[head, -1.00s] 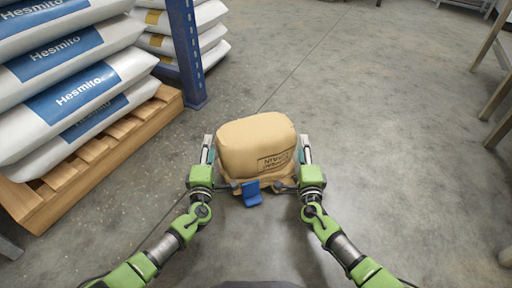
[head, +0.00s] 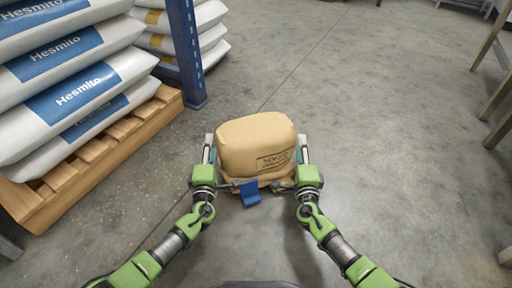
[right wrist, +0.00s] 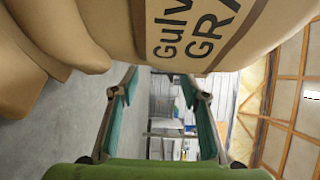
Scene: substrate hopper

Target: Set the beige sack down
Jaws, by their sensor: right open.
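The beige sack (head: 250,143) with dark print sits upright in the middle of the head view, between my two grippers. I cannot tell whether its underside touches the floor. My left gripper (head: 209,145) lies along the sack's left side; its finger opening is not clear. My right gripper (head: 301,146) lies along the right side, close to or touching it. In the right wrist view its teal-padded fingers (right wrist: 155,90) are spread apart with nothing between them, and the printed sack (right wrist: 125,20) bulges just above them.
A blue piece (head: 250,193) shows below the sack's near side. A wooden pallet (head: 60,188) with stacked white Hesmito sacks (head: 85,92) and a blue rack post (head: 187,60) stand at left. Table legs (head: 492,97) stand at right. The grey floor (head: 380,110) around the sack is clear.

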